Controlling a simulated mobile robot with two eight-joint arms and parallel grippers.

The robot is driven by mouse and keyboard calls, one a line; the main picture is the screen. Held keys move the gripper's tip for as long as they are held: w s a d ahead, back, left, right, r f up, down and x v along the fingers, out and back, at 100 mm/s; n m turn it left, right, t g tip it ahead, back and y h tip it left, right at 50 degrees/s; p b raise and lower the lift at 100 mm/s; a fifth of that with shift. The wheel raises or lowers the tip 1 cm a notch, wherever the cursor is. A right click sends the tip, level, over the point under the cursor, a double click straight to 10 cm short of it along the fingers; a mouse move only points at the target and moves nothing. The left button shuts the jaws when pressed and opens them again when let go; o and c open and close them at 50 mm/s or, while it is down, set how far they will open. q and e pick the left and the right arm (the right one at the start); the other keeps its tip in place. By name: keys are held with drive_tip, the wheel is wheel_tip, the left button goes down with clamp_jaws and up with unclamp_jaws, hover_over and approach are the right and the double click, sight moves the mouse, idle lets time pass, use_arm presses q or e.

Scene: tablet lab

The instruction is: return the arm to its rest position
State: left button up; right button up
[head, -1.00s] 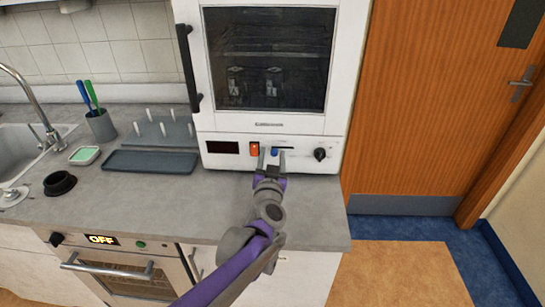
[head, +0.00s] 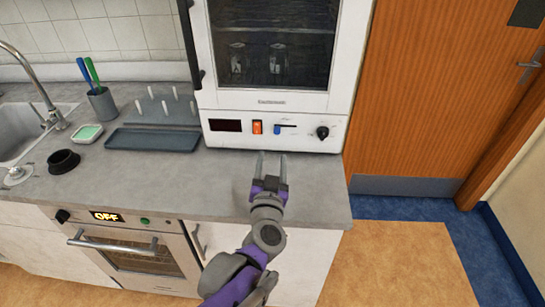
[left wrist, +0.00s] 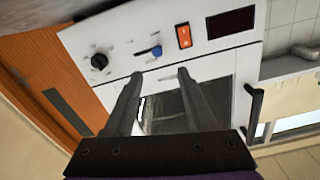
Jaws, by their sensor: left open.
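My left gripper (head: 272,164) is open and empty over the right end of the counter, just in front of the white cabinet oven. In the left wrist view its two fingers (left wrist: 158,90) are spread with nothing between them. The white cabinet oven (head: 271,97) has a front panel with a dark display, an orange switch (head: 257,127), a blue slider knob (head: 277,130) and a black dial (head: 322,132). The panel also shows in the left wrist view, with the orange switch (left wrist: 184,36) and blue knob (left wrist: 156,52) apart from the fingers. My right gripper is out of view.
The grey counter (head: 120,185) holds a dark tray (head: 153,139), a peg rack (head: 165,112), a cup with pens (head: 102,103) and a black ring (head: 63,161). A built-in oven (head: 140,258) reading OFF is below. A wooden door (head: 430,100) and open floor lie right.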

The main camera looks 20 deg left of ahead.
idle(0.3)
use_arm(q)
drive_tip(key=s+d+f+m+g+h+p, duration=0.1)
drive_tip(key=s+d+m+g+h+p, duration=0.4)
drive_tip(key=s+d+h, duration=0.35)
drive_tip(key=s+a+f+n+g+y+p, duration=0.1)
drive_tip(key=s+a+f+n+g+p, duration=0.1)
drive_tip(key=s, duration=0.5)
drive_tip(key=s+a+f+n+g+y+p, duration=0.2)
drive_tip(key=s+a+f+g, duration=0.3)
drive_tip(key=s+f, duration=0.1)
drive_tip(key=shift+s, duration=0.9)
drive_tip(key=shift+a+r+y, duration=0.1)
drive_tip(key=shift+y, duration=0.15)
idle(0.7)
